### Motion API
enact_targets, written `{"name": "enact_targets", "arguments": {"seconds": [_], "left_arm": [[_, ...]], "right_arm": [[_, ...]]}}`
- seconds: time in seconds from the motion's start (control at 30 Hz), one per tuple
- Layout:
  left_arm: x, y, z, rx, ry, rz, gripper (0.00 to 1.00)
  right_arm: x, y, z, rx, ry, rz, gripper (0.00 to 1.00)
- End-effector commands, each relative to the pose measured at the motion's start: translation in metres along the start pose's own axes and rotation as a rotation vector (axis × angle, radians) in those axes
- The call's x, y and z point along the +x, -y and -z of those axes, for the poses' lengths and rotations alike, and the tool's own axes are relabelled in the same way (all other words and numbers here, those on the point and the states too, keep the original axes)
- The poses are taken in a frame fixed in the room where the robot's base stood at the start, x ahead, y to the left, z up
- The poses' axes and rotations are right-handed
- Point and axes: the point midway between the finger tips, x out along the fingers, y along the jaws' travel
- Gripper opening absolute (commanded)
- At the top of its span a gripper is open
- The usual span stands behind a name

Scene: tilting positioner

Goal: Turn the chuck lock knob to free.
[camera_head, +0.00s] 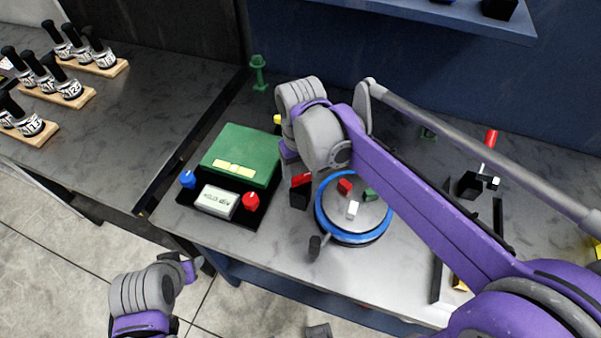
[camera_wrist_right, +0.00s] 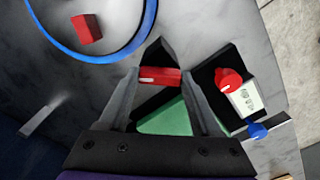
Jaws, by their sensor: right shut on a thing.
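A red bar-shaped knob (camera_wrist_right: 160,77) on a black base (camera_wrist_right: 155,52) stands beside the blue-rimmed round chuck; I take it to be the chuck lock knob. It also shows in the head view (camera_head: 301,179), just below my right wrist. My right gripper (camera_wrist_right: 162,80) has one finger on each side of the red knob and is shut on it. The blue-rimmed chuck (camera_head: 323,215) carries red, green and white blocks. I cannot read any lock marking. My left gripper (camera_head: 192,268) hangs before the bench at lower left, its jaw opening unclear.
A green box (camera_head: 236,146) with a white label box (camera_head: 216,201), a red knob (camera_head: 251,200) and a blue knob (camera_head: 188,179) lies left of the chuck. A black handle (camera_head: 315,246) sticks out at the chuck's front. My right arm covers the bench's right middle.

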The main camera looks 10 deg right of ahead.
Motion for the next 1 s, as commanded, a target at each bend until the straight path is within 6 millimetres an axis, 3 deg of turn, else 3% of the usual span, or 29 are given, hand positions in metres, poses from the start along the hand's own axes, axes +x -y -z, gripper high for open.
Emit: {"name": "enact_targets", "arguments": {"seconds": [0.6,1.0], "left_arm": [[0.004,0.0,-0.0046,0.0,0.004,0.0,0.5],[0.0049,0.0,-0.0057,0.0,0.005,0.0,0.5]], "right_arm": [[-0.0002,0.0,-0.0002,-0.561,0.001,0.0,0.09],[-0.0004,-0.0001,-0.0001,-0.769,0.0,0.0,0.09]]}}
